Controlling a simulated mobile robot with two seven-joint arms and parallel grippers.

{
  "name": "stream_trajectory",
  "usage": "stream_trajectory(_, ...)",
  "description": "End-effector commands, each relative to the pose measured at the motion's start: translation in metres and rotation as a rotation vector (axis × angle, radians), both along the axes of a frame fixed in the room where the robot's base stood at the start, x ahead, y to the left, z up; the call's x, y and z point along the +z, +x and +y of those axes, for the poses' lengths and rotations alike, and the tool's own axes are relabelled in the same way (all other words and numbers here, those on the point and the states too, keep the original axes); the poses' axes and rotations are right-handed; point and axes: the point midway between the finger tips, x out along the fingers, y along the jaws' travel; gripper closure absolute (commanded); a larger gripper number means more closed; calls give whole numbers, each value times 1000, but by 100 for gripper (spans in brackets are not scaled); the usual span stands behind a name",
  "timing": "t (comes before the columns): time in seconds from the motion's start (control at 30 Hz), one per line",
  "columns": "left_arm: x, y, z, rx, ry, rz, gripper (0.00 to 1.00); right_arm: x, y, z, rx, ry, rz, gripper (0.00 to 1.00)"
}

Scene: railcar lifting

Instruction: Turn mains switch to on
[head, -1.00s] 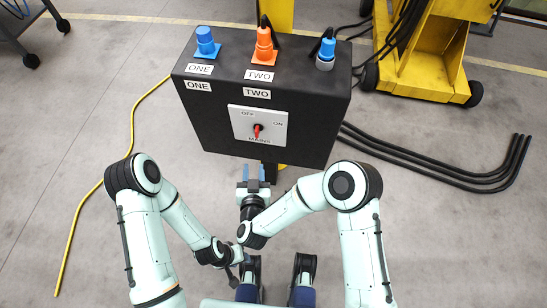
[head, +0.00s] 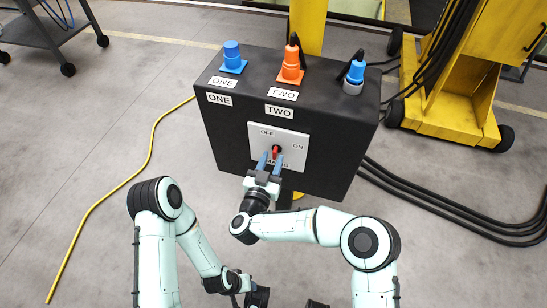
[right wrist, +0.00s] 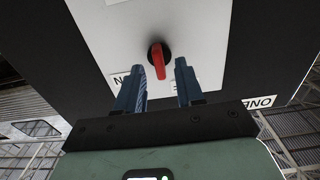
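The mains switch has a red handle (head: 276,150) on a white plate (head: 293,144) marked OFF, ON and MAINS, on the front of a black box (head: 335,150). My right gripper (head: 270,158) is in front of the plate, with its blue fingers apart and pointing at the switch. In the right wrist view the red handle (right wrist: 159,65) shows between and just beyond the open fingers (right wrist: 160,66), with a visible gap on each side. My left gripper (head: 258,297) is low in the head view, away from the box; its fingers are not clear.
A blue connector (head: 232,56), an orange one (head: 292,62) and another blue one (head: 355,74) stand on top of the box. Yellow equipment (head: 445,100) and black cables (head: 430,203) are at the right. A yellow hose (head: 150,150) lies on the floor at left.

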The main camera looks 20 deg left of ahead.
Motion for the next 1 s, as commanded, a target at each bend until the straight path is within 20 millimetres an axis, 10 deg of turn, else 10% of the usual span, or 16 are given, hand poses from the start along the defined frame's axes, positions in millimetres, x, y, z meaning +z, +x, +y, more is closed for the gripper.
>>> stream_trajectory(0.47,-3,5,3,5,7,-14,57,0,19,-1,1,-1,1,63)
stream_trajectory(0.6,-3,5,2,5,7,-14,57,0,18,-1,1,-1,1,99)
stream_trajectory(1.0,-4,5,3,6,7,-14,57,0,18,-1,1,31,-1,100)
